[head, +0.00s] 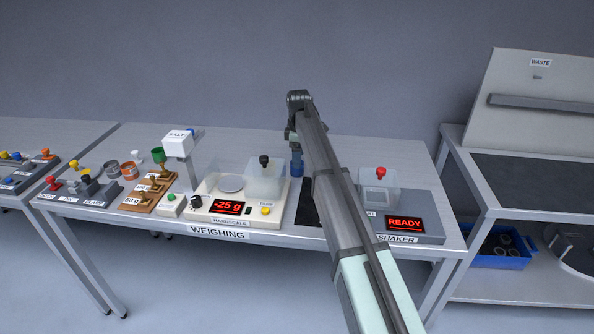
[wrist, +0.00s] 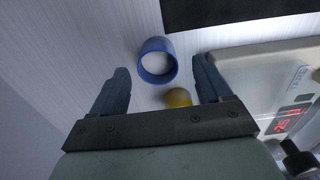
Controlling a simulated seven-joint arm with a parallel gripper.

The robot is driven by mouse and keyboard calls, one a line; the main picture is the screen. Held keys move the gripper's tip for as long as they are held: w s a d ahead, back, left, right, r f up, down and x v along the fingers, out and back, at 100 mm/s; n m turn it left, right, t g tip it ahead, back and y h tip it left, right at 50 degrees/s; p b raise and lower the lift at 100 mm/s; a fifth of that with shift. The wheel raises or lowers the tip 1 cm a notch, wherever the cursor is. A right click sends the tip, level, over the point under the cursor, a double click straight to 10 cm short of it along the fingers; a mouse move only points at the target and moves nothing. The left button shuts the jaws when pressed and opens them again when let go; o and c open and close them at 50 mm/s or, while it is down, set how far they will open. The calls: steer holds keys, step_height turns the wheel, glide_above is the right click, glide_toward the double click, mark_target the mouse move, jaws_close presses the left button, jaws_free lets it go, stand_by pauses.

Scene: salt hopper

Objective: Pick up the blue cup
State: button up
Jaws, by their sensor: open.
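The blue cup (wrist: 146,68) shows in the wrist view as a round blue rim with a pale inside. It is on the light bench top, between and just beyond the fingertips. My gripper (wrist: 160,66) is open, one finger on each side of the cup's line, with nothing held. In the head view, a small blue shape that looks like the cup (head: 297,168) is under my gripper (head: 293,137), partly hidden by my arm. I cannot tell the exact gap between the fingers and the cup.
A yellow round thing (wrist: 178,97) shows between the fingers. The scale (head: 240,215), reading -25 g, with a clear box (head: 265,182), stands left of the cup. A dark mat (head: 308,208) lies in front. The shaker (head: 405,205) showing READY stands to the right.

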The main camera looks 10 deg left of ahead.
mark_target(296, 173)
steer(key=f, duration=0.4)
steer(key=shift+w+a+f, duration=0.2)
steer(key=shift+a, duration=0.05)
steer(key=c, duration=1.1)
